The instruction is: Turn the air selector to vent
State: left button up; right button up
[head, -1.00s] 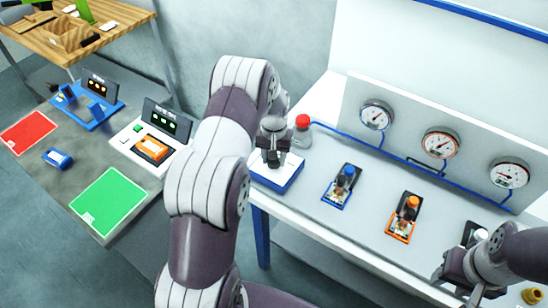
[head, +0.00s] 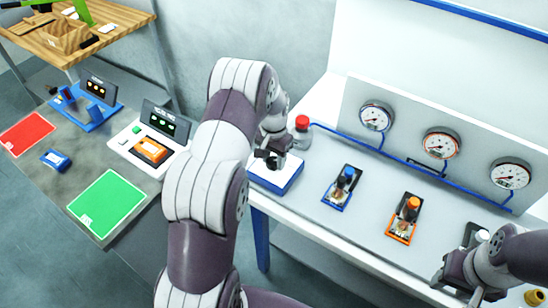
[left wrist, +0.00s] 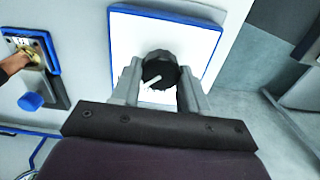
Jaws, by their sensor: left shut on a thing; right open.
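The air selector is a black knob (left wrist: 160,72) with a white pointer line, on a white plate with a blue edge (left wrist: 200,35). In the left wrist view the pointer slants toward the lower left. In the head view the plate (head: 285,181) sits at the table's left end, and my gripper hides most of the knob. My left gripper (head: 275,158) is shut on the knob, with one finger on each side (left wrist: 160,85). The plate's markings are too small or hidden to read. My right gripper (head: 452,287) is open and empty near the table's front right.
A red-topped bottle (head: 302,127) stands just behind the plate. A blue-capped valve (head: 345,180) and an orange-capped valve (head: 407,212) are to the right. Three gauges (head: 441,143) stand on the back panel. A grey side table (head: 60,195) is at the left.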

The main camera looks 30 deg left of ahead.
pick_arm(q)
jog(key=shift+w+r, duration=0.1)
jog(key=shift+r, duration=0.05)
jog(key=o, duration=1.1)
jog(key=shift+c, duration=0.2)
notch_tip(320, 180, up, 8)
jog(key=shift+f+b, duration=0.1)
jog(key=shift+b, duration=1.15)
notch_tip(320, 180, up, 5)
jog(key=p, duration=0.2)
send_over(273, 160)
jog(key=shift+p, duration=0.35)
jog(key=shift+d, duration=0.1)
